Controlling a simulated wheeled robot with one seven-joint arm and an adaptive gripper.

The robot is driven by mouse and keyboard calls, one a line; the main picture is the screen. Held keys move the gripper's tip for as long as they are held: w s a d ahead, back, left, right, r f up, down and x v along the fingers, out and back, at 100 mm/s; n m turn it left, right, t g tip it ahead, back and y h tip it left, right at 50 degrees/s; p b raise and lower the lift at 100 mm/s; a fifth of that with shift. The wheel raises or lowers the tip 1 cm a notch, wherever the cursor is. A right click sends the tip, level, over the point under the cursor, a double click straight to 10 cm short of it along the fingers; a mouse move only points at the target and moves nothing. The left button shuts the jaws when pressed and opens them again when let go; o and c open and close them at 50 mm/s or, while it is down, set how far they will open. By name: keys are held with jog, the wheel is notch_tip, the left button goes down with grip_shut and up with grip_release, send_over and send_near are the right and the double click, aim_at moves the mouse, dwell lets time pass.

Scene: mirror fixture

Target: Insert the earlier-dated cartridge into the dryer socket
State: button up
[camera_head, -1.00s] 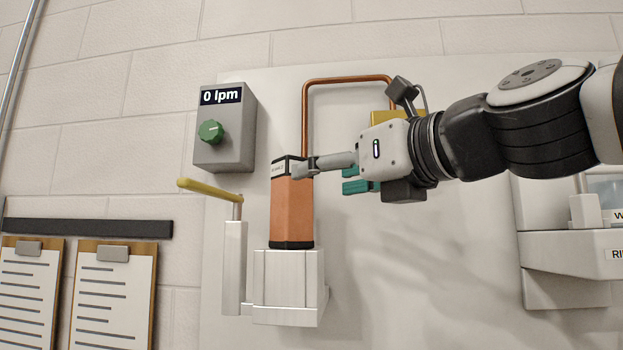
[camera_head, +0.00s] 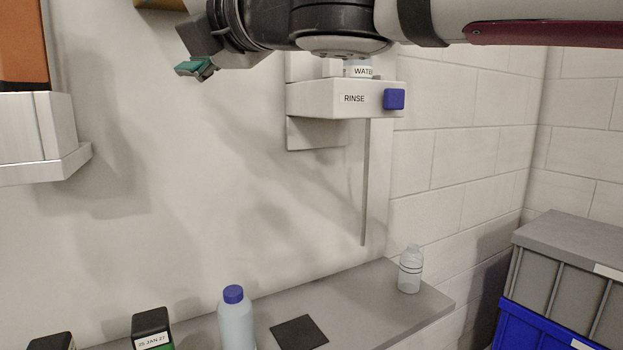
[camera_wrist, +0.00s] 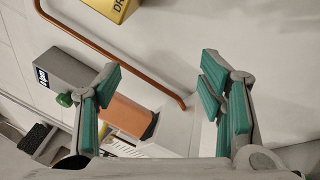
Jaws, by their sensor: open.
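The orange cartridge (camera_head: 24,42) stands in the white socket (camera_head: 35,130) at the left edge of the head view, its top cut off. In the wrist view the orange cartridge (camera_wrist: 128,116) shows beyond my left finger. My gripper (camera_wrist: 160,92) is open and empty, its teal pads wide apart; in the head view only part of my gripper (camera_head: 196,68) shows at the top. On the bench, a black-topped cartridge (camera_head: 152,322) bears a label that seems to read 25 JAN 27, with green below. Another black-topped cartridge (camera_head: 52,342) is cut off at the lower left, its label unreadable.
A blue-capped bottle (camera_head: 235,318), a dark pad (camera_head: 299,333) and a clear bottle (camera_head: 411,270) are on the bench (camera_head: 375,310). The RINSE unit (camera_head: 335,98) is on the wall. Grey and blue crates (camera_head: 560,270) stand right. A copper pipe (camera_wrist: 95,45) runs near my gripper.

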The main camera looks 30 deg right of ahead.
jog(key=s+d+f+m+g+h, duration=0.2)
jog(key=d+f+m+h, duration=0.2)
jog(key=d+f+m, duration=0.3)
jog(key=s+d+f+m+g+h, duration=0.1)
jog(key=d+f+m+g+h, duration=0.25)
jog(key=f+m, duration=0.55)
jog(key=s+a+f+m+g+y, duration=0.1)
jog(key=s+f+m+g, duration=0.2)
jog(key=s+f+m, duration=0.2)
jog(key=s+a+f+m+g+y, duration=0.1)
jog(key=s+f+m+g, duration=0.3)
jog(key=f, duration=1)
jog(key=s+m, duration=0.2)
jog(key=s, duration=0.2)
jog(key=shift+s+a+f+m, duration=0.2)
jog(key=shift+s+a+m, duration=0.1)
jog(key=shift+s, duration=0.1)
jog(key=shift+o, duration=0.4)
jog(key=shift+s+a+f+g, duration=0.2)
jog(key=shift+s+f+g, duration=0.05)
jog(key=shift+s, duration=0.05)
jog(key=shift+w+r, duration=0.1)
